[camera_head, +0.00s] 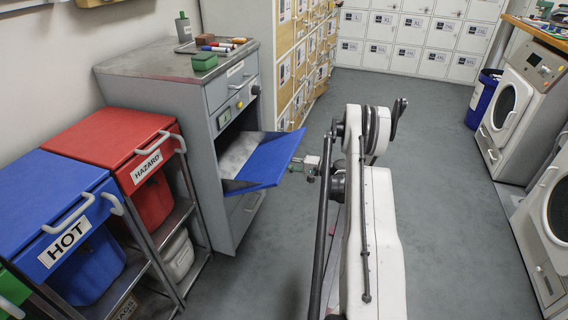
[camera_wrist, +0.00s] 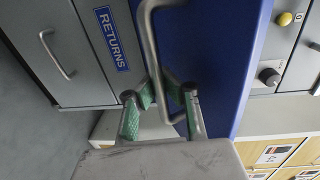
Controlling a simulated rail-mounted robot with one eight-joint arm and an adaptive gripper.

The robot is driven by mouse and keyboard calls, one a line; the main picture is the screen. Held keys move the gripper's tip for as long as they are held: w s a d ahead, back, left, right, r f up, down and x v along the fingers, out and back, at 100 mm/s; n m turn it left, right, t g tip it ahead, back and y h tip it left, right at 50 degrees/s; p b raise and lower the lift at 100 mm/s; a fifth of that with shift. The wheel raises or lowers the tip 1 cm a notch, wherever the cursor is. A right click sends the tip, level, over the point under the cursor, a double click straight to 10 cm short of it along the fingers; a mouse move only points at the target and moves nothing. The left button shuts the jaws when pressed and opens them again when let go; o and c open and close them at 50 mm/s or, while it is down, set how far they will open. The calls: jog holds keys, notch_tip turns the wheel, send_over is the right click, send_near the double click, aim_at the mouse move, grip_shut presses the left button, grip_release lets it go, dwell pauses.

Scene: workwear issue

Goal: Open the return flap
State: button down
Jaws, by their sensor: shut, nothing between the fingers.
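The blue return flap (camera_head: 268,163) is hinged open on the grey cabinet. It tilts outward, and the dark opening shows behind it. In the wrist view the blue flap (camera_wrist: 226,60) fills the middle, with a metal bar handle (camera_wrist: 146,35) on it. A blue RETURNS label (camera_wrist: 111,38) is on the grey front beside it. My gripper (camera_head: 312,165) is at the flap's outer edge in the head view.
The grey cabinet (camera_head: 222,100) carries a green box (camera_head: 204,61) and markers on top. A red HAZARD bin (camera_head: 112,145) and blue HOT bin (camera_head: 50,205) stand left. Lockers (camera_head: 410,45) line the back, washers (camera_head: 520,100) the right. Floor right of my arm is clear.

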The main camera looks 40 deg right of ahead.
jog(key=c, duration=2.4)
grip_release()
jog(key=shift+s+d+r, duration=0.15)
jog(key=shift+s+d, duration=0.1)
jog(key=shift+s, duration=0.1)
jog(key=shift+c, duration=0.2)
jog(key=shift+o, duration=1.2)
jog(key=shift+s+r, duration=0.1)
jog(key=o, duration=0.4)
jog(key=shift+o, duration=0.2)
jog(key=f+v, duration=0.1)
jog(key=v, duration=1)
jog(key=shift+s+d+r, duration=0.2)
jog(key=shift+s+r, duration=0.15)
jog(key=shift+r, duration=0.05)
